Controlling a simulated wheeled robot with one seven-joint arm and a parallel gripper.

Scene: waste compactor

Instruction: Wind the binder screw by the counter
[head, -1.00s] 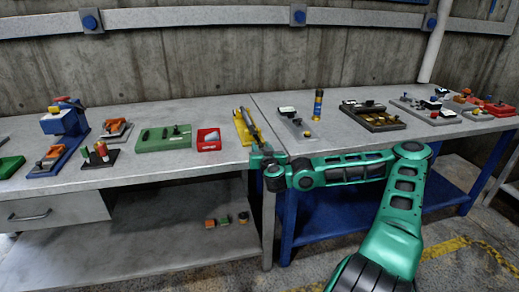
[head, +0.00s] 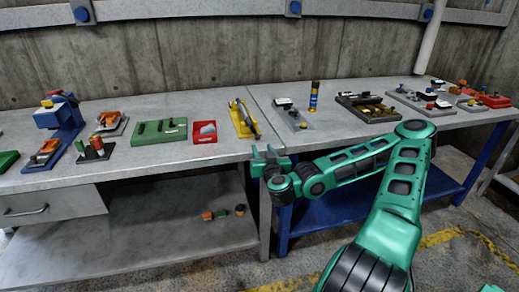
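My gripper (head: 268,153) is at the front edge of the left bench, near the gap between the two benches. Its fingers look spread, with nothing seen between them. Just beyond it on the bench lies a yellow device (head: 239,120) with a dark grey rod along it, apart from the fingers in the picture. I cannot tell for certain which piece is the binder screw; several small fixtures with knobs stand on the benches. A green plate (head: 159,133) with dark fittings and a red tray (head: 205,132) lie left of the yellow device.
A blue fixture (head: 66,122) stands at the far left. On the right bench are a grey plate (head: 296,121), a blue-and-yellow cylinder (head: 314,96) and a dark tray (head: 371,108). Small coloured pieces (head: 222,214) lie on the lower shelf. The floor in front is clear.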

